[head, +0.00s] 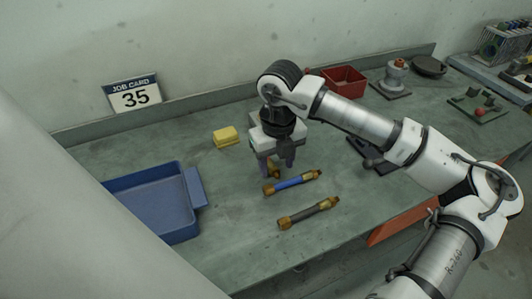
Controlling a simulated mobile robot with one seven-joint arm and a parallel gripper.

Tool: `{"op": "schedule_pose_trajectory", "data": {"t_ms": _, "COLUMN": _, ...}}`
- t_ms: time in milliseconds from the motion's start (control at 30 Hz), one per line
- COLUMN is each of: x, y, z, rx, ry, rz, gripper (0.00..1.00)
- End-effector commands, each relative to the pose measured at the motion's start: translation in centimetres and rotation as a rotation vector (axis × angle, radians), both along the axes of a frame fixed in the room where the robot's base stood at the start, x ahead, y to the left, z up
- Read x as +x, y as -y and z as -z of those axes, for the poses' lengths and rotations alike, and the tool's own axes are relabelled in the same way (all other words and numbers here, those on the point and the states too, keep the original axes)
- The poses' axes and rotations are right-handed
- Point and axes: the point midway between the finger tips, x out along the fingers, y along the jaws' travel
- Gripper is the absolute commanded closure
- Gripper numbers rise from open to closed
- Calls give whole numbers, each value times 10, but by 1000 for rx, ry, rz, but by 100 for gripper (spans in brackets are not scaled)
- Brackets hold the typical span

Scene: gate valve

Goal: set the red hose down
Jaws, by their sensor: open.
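My gripper (276,164) points down over the middle of the bench, just behind the blue hose, with its fingers open. A blue hose (293,183) with brass ends lies on the bench just in front of the gripper. A dark grey hose (309,212) with brass ends lies in front of the blue one, roughly parallel to it.
A blue tray (192,188) stands at the left, and a yellow block (227,137) lies behind the gripper. A red bin (343,80), a grey valve (395,75) and a dark part (370,155) are to the right. The bench (245,240) is bare at front left.

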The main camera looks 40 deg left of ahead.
Motion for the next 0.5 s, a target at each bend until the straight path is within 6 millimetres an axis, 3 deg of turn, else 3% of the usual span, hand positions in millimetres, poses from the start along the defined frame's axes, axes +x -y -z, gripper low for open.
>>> {"op": "schedule_pose_trajectory", "data": {"t_ms": 167, "x": 0, "y": 0, "z": 18, "rx": 0, "ry": -1, "rz": 0, "gripper": 51}}
{"op": "schedule_pose_trajectory", "data": {"t_ms": 400, "x": 0, "y": 0, "z": 21, "rx": 0, "ry": 0, "rz": 0, "gripper": 51}}
{"op": "schedule_pose_trajectory", "data": {"t_ms": 500, "x": 0, "y": 0, "z": 21, "rx": 0, "ry": 0, "rz": 0, "gripper": 63}}
